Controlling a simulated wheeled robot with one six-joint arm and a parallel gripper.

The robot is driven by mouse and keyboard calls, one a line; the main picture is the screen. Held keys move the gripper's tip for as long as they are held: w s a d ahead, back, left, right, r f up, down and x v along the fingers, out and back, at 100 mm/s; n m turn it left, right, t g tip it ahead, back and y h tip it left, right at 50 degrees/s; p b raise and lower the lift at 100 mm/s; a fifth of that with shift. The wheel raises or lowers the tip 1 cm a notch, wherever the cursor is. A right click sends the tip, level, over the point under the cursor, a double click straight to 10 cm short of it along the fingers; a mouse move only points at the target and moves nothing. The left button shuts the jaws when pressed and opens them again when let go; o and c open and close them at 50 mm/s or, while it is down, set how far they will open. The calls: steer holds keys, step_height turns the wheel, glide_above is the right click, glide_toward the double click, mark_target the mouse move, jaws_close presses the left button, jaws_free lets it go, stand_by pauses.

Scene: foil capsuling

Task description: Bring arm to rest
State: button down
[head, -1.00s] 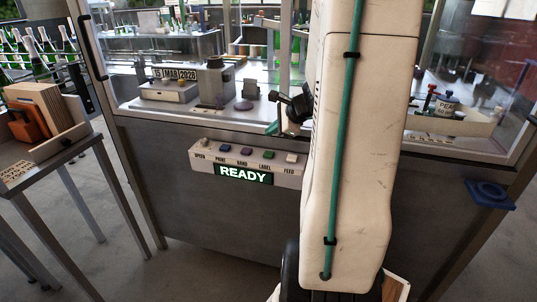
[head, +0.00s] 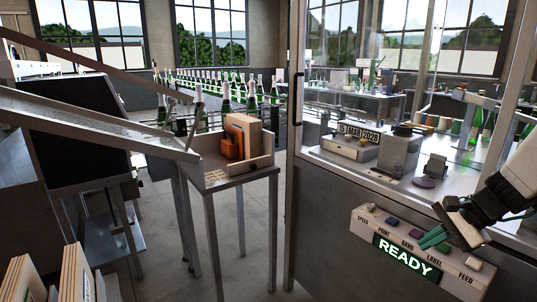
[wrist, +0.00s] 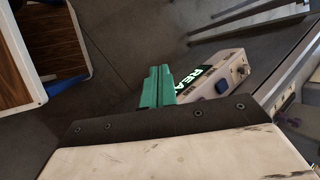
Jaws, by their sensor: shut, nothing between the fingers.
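My gripper (head: 436,240) is at the right of the head view, in front of the machine's button panel (head: 375,240). Its green fingers are together with nothing between them. In the wrist view the closed green fingers (wrist: 158,85) point away over the floor, beside the panel. The panel's lit display (head: 405,258) reads READY. My gripper overlaps part of the panel in the head view, and I cannot tell whether they touch.
The machine cabinet (head: 320,215) fills the right side. Open floor (head: 255,250) lies between table and cabinet.

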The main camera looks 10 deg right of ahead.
steer(key=s+a+r+n+g+h, duration=0.1)
steer(key=s+a+r+n+h, duration=0.1)
steer(key=s+a+r+n, duration=0.2)
steer(key=s+a+r+n+g+h, duration=0.2)
steer(key=s+a+r+n, duration=0.2)
steer(key=s+a+n, duration=0.5)
steer(key=a+n, duration=0.3)
steer(key=a, duration=0.4)
steer(key=shift+s+a+n+g, duration=0.2)
steer(key=shift+a+n+g, duration=0.1)
steer(key=shift+n, duration=0.1)
stand_by(1.0)
